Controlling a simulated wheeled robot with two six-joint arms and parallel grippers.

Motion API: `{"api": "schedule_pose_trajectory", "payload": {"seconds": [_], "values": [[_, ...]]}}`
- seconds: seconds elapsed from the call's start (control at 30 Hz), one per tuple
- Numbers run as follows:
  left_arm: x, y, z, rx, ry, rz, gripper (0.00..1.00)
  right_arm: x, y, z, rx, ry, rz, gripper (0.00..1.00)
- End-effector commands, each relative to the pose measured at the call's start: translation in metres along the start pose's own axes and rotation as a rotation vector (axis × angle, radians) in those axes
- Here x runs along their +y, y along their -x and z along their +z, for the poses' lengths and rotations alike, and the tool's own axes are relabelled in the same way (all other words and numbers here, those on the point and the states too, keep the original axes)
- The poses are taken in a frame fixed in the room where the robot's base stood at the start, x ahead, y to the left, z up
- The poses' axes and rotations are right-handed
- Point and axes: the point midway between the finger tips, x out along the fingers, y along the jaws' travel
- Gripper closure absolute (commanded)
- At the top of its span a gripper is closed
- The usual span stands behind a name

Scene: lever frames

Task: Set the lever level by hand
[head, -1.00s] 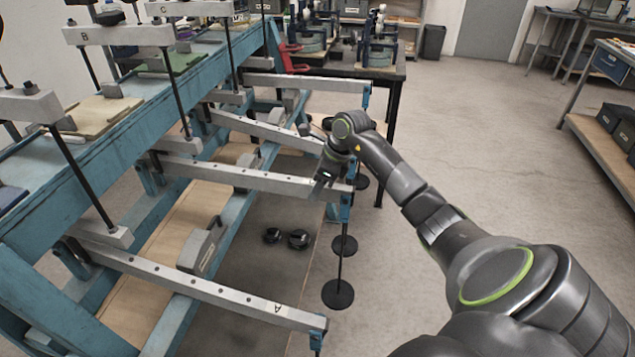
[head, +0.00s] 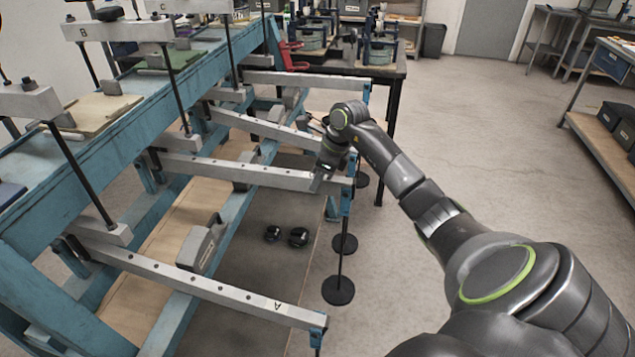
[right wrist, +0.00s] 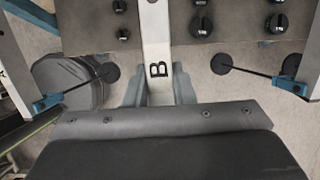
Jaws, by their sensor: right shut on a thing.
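The lever marked B (head: 240,173) is a grey bar with a row of holes, reaching out from the blue frame. My right gripper (head: 321,182) is shut on it near its outer end. My left gripper is not in view.
Lever A (head: 205,284) is nearer, with another lever (head: 268,128) beyond B. Hanging rods with round black weights (head: 338,290) are near the lever ends. Loose black weights (head: 299,237) lie below, between levers A and B. The floor (head: 480,130) at right is clear.

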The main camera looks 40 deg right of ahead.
Motion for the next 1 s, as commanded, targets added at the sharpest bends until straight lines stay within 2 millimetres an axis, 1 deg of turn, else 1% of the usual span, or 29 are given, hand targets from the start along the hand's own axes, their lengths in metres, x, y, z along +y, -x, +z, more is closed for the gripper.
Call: {"api": "schedule_pose_trajectory", "payload": {"seconds": [0.07, 0.27, 0.3, 0.43, 0.47, 0.77, 0.87, 0.97, 1.0], "values": [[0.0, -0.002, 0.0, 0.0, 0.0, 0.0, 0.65, 0.0, 0.004, 0.002, 0.007, 0.001, -0.002, 1.0], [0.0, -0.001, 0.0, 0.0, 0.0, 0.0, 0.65, 0.0, 0.004, 0.002, 0.007, 0.0, -0.001, 1.0], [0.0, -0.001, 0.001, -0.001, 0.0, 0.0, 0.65, 0.0, 0.004, 0.002, 0.007, 0.0, -0.001, 0.75], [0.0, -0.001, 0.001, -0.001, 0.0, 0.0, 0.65, 0.0, 0.004, 0.002, 0.007, 0.0, -0.001, 0.58], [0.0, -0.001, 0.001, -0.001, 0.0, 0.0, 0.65, 0.0, 0.004, 0.002, 0.008, 0.0, -0.001, 0.55], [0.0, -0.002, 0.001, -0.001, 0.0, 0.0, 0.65, 0.0, 0.006, 0.002, 0.008, 0.0, -0.002, 0.55], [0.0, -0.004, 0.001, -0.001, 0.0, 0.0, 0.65, -0.001, 0.013, 0.001, 0.007, 0.002, -0.005, 0.55], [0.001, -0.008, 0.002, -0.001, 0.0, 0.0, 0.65, -0.002, 0.029, 0.001, 0.008, 0.001, -0.007, 0.55], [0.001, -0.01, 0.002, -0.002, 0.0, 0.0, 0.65, -0.001, 0.037, 0.001, 0.008, 0.004, -0.007, 0.55]]}}
